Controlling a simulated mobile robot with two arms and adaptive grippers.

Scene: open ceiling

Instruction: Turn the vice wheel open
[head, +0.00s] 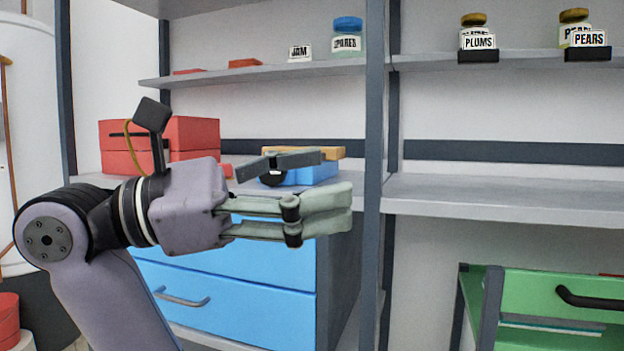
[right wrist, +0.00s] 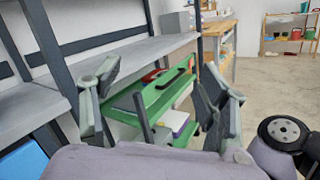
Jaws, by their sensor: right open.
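My right gripper (head: 336,208) is open and empty, pointing to the right in front of the shelving and the blue drawer unit. In the right wrist view its two fingers (right wrist: 160,88) stand wide apart, with nothing between them. I see no clear vice wheel. My left gripper is not in view.
Blue drawers (head: 225,297) stand below the middle shelf (head: 500,200). Red boxes (head: 190,135) are at the left. Labelled jars (head: 347,35) are on the top shelf. A green cart (head: 530,290) stands at the right. A dark shelf post (head: 372,150) rises close by the fingertips.

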